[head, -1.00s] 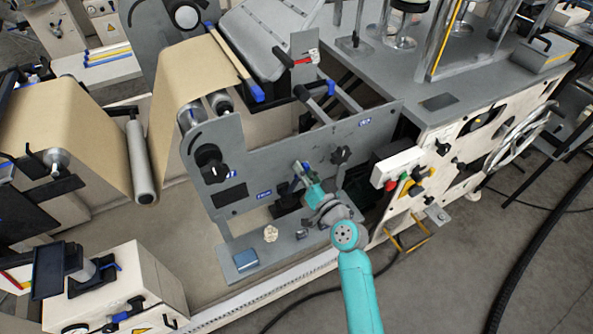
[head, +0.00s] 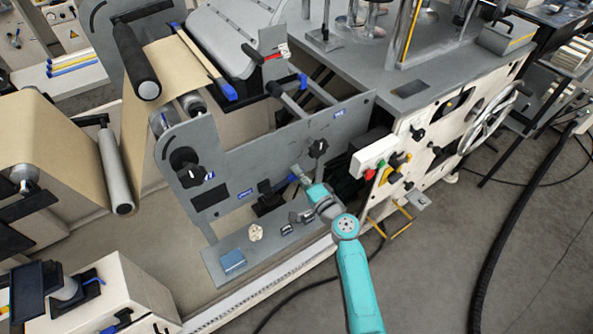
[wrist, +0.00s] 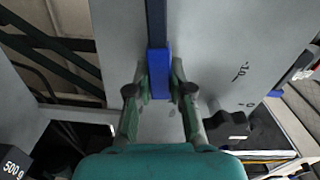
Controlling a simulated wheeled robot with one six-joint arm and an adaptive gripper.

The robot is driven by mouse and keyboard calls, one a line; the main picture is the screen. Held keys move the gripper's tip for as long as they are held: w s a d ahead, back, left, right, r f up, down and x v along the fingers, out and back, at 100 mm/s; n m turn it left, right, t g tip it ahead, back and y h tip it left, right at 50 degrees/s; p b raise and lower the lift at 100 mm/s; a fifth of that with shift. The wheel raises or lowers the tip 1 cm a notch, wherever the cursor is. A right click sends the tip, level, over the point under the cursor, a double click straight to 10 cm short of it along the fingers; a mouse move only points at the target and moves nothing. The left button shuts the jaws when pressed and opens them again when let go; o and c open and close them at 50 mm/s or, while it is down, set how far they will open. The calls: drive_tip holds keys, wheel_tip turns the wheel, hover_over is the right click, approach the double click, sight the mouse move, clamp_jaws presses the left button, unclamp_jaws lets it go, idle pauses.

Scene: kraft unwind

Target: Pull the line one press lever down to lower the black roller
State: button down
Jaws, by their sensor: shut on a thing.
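The press lever is a dark bar with a blue grip (wrist: 160,73), between my two fingers in the wrist view. In the head view the lever (head: 268,187) lies nearly level against the grey side plate, its blue end at my gripper (head: 297,175). My gripper, also in the wrist view (wrist: 160,88), is shut on the blue grip. The black roller (head: 135,58) is at the upper left of the head view, with its pale end low against the brown paper web (head: 150,105). I cannot tell whether it presses on the web.
The grey side plate (head: 240,160) carries black knobs. A blue block (head: 232,262) and a pale crumpled piece (head: 256,233) lie on the ledge below. A white control box (head: 374,155) with coloured buttons stands right of my gripper.

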drive_tip(key=shift+d+f+m, duration=0.1)
drive_tip(key=shift+f+m, duration=0.85)
drive_tip(key=shift+m, duration=0.05)
drive_tip(key=c, duration=1.1)
unclamp_jaws()
drive_tip(key=shift+f, duration=0.1)
drive_tip(key=shift+o, duration=0.3)
drive_tip(key=v, duration=1.2)
